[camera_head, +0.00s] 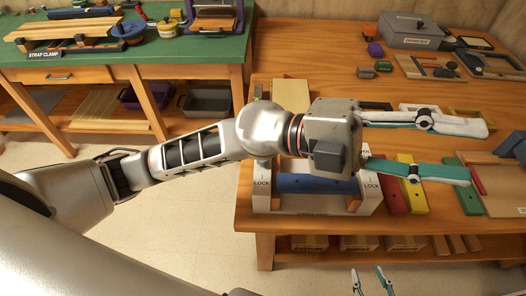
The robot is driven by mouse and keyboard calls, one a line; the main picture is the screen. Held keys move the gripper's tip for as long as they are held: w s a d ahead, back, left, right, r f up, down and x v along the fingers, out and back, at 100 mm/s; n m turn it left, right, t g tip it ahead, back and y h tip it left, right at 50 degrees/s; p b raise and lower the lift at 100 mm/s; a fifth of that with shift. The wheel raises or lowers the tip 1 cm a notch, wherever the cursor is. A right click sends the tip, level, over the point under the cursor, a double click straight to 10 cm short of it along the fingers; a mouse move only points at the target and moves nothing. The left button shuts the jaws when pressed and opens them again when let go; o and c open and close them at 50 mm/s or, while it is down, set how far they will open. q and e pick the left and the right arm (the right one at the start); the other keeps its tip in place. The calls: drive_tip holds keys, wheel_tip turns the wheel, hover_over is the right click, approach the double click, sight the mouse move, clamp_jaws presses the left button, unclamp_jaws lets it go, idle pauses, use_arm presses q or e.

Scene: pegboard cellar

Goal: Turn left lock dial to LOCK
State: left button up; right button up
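A white frame (262,196) with a blue bar (315,184) sits at the workbench's front left corner. LOCK labels show on its left and right end blocks, with partly covered lettering above them. The left lock dial cannot be made out; my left arm covers the area above the left label. My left gripper (479,151) reaches across above the frame, its fingers spread wide, empty and pointing right, past the right end block. My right gripper (367,271) shows only as two parted fingertips at the bottom edge, in front of the bench and below its top.
Red (393,196), yellow (412,187) and green (467,194) boards lie right of the frame. A grey metal box (413,31) stands at the back. A green-topped bench (180,58) with tools is at the left.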

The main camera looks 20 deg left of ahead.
use_arm(q)
drive_tip(key=s+f+m+g+y, duration=0.3)
drive_tip(key=f+y, duration=0.3)
drive_tip(key=f, duration=0.1)
drive_tip(key=w+a+f+t+y, duration=0.2)
drive_tip(key=w+a+f+y, duration=0.2)
drive_tip(key=a+f+y, duration=0.5)
drive_tip(key=w+a+f+n+t+y, duration=0.1)
drive_tip(key=w+a+n+y, duration=0.1)
drive_tip(key=w+a, duration=0.2)
drive_tip(key=w+a+f+n+t+y, duration=0.1)
drive_tip(key=w+a+y, duration=0.1)
drive_tip(key=w+a, duration=0.2)
drive_tip(key=w+a+f+n+t+y, duration=0.1)
drive_tip(key=w+a, duration=0.3)
drive_tip(key=a, duration=0.5)
drive_tip(key=shift+a+f+n+t+y, duration=0.1)
drive_tip(key=shift+a+n+t+y, duration=0.25)
drive_tip(key=shift+n+y, duration=0.35)
drive_tip(key=shift+w+a+f, duration=0.1)
drive_tip(key=shift+a, duration=0.15)
wheel_tip(320, 180, down, 7)
drive_tip(key=shift+d+f+b, duration=0.1)
drive_tip(key=shift+f+b, duration=0.1)
drive_tip(key=shift+b, duration=0.25)
drive_tip(key=shift+c, duration=0.3)
clamp_jaws()
